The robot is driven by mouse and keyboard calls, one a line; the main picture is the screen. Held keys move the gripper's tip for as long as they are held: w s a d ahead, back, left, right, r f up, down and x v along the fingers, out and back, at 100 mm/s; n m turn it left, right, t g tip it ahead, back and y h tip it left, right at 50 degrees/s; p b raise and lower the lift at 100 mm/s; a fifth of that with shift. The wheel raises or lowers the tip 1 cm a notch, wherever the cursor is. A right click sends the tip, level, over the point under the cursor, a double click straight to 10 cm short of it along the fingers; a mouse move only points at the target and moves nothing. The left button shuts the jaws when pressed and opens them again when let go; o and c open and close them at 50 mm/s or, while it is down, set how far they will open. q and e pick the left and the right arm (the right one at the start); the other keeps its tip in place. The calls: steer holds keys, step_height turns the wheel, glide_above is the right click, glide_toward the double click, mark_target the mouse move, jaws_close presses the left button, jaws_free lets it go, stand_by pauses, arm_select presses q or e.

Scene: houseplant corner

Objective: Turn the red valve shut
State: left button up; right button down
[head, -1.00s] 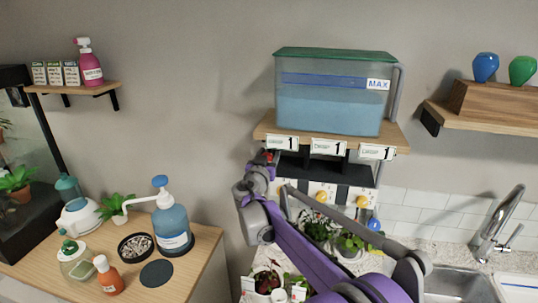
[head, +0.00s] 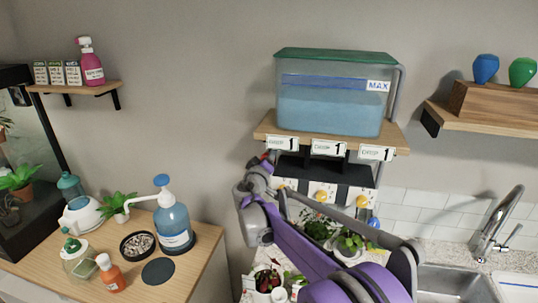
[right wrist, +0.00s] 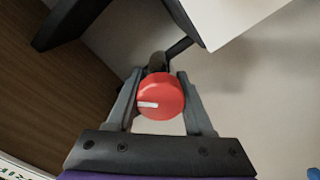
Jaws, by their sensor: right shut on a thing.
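The red valve (right wrist: 160,97) is a round red knob on a thin dark pipe. In the right wrist view its white mark lies nearly level, pointing left. My right gripper (right wrist: 159,82) is shut on the knob, one finger on each side. In the head view the gripper (head: 267,160) is at the left end of the shelf's underside, and only a sliver of red shows past my wrist. My left gripper is not in view.
A water tank (head: 330,100) with a green lid and a MAX mark stands on a wooden shelf (head: 265,128) with several number cards. Yellow knobs (head: 321,196) and a blue knob (head: 373,222) sit below. Potted plants (head: 347,246) stand under my right arm.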

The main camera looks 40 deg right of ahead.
steer(key=n, duration=0.4)
steer(key=shift+f+n, duration=0.1)
steer(key=shift+n, duration=0.2)
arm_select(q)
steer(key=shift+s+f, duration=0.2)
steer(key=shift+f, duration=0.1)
arm_select(e)
steer(key=shift+n, duration=1.9)
steer(key=shift+c, duration=1.6)
jaws_free()
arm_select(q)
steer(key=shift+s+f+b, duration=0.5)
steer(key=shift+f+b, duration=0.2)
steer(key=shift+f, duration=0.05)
arm_select(e)
steer(key=v, duration=1.1)
steer(key=shift+a+f, duration=0.1)
